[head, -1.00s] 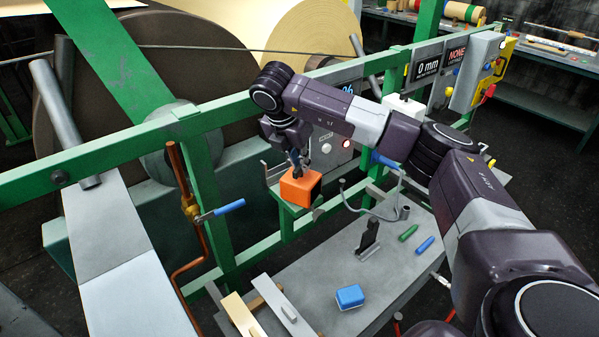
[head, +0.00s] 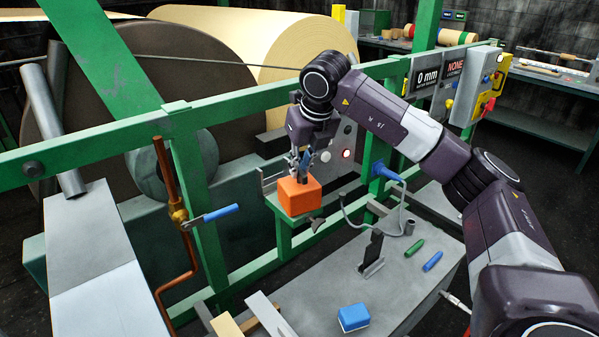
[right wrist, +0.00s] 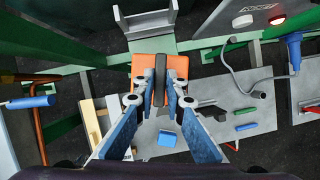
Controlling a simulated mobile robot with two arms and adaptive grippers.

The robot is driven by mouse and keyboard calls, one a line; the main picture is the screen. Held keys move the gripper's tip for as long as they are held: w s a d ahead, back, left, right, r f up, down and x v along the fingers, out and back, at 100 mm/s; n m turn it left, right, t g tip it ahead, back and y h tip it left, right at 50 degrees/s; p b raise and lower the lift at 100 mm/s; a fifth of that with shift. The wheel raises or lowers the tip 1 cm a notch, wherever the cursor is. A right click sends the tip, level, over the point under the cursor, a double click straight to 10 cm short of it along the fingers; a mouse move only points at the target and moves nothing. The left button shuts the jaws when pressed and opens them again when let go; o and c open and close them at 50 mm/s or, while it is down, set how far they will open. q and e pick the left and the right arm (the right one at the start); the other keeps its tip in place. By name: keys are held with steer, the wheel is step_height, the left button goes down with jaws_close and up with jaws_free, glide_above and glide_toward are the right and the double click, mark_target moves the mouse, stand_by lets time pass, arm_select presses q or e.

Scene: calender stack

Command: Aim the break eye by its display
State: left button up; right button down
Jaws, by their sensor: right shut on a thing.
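The orange block (head: 298,196), which I take to be the break eye, sits on a green bracket (head: 289,220) fixed to the green frame. My right gripper (head: 302,160) reaches down onto it from above. In the right wrist view its two fingers (right wrist: 160,88) are shut on a dark upright part over the orange block (right wrist: 146,64). The grey panel (head: 347,133) behind the bracket has a lit reddish button; my right arm hides its upper part, so no reading shows there. My left gripper is out of view.
A copper pipe with a blue-handled valve (head: 220,213) stands left. A grey table (head: 395,290) below holds a blue block (head: 353,317), a dark upright piece (head: 372,252), and green and blue sticks. Panels reading "0 mm" and "NONE" (head: 454,67) hang right. Large rolls stand behind.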

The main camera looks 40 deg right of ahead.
steer(key=n, duration=0.2)
steer(key=n+y, duration=0.1)
steer(key=shift+d+n+y, duration=0.15)
steer(key=shift+n+y, duration=0.15)
steer(key=shift+n, duration=0.1)
steer(key=n+p, duration=0.1)
steer(key=n, duration=0.1)
steer(key=n+g+y+p, duration=0.1)
steer(key=n, duration=0.1)
steer(key=shift+d+r+y+p, duration=0.1)
steer(key=shift+r+y+p, duration=0.05)
steer(key=shift+y+p, duration=0.15)
steer(key=n+y+p, duration=0.1)
steer(key=n+p, duration=0.1)
steer(key=n, duration=0.2)
steer(key=shift+w+g, duration=0.15)
steer(key=shift+g, duration=0.25)
steer(key=n+g+p, duration=0.1)
steer(key=n+p, duration=0.1)
steer(key=n, duration=0.1)
steer(key=shift+w+n+y+p, duration=0.1)
steer(key=shift+n+y+p, duration=0.2)
steer(key=shift+y, duration=0.1)
steer(key=n+g+p, duration=0.1)
steer(key=n, duration=0.2)
steer(key=shift+d, duration=0.1)
steer(key=shift+w+n+g+p, duration=0.1)
steer(key=shift+n+g+p, duration=0.4)
steer(key=shift+n, duration=0.5)
